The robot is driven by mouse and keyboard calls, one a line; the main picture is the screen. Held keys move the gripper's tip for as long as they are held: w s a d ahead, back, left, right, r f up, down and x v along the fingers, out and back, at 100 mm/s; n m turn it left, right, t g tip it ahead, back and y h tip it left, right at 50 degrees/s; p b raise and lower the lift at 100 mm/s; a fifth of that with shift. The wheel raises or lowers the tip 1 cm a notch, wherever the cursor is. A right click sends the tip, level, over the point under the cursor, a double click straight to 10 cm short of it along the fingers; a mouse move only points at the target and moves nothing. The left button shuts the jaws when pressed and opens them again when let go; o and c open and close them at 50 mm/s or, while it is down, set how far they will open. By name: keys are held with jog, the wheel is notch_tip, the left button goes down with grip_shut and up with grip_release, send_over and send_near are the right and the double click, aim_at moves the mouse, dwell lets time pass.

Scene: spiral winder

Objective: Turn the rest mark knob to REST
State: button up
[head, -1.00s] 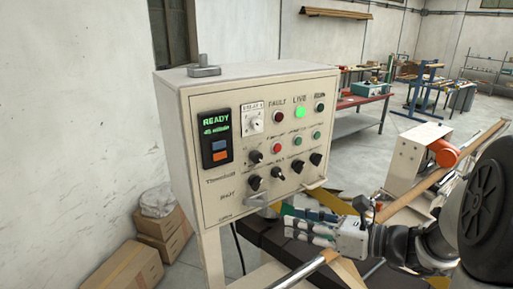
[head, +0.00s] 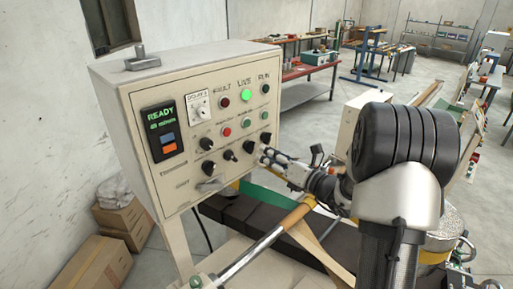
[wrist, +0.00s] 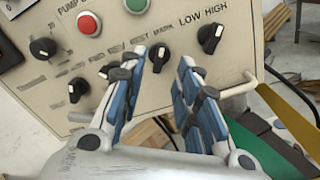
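The cream control panel (head: 190,180) shows READY on its display, with a row of black knobs below. The rest mark knob (head: 248,146) is in the lower row, second from the right. My gripper (head: 267,156) is close to the panel's lower right. In the wrist view my gripper (wrist: 172,62) is open and empty, its fingers apart; I cannot tell whether a fingertip touches the knob.
The LOW HIGH knob (wrist: 210,37) is close to the right of the fingers, and the FWD REV knob (wrist: 105,72) to the left. A wooden-ended bar (head: 297,214) lies below my arm.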

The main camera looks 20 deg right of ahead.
aim_at(254, 147)
jog(key=x, duration=0.5)
jog(key=shift+w+a+p, duration=0.15)
jog(key=shift+w+p, duration=0.15)
jog(key=shift+w, duration=0.1)
jog(key=shift+c, duration=0.4)
grip_shut()
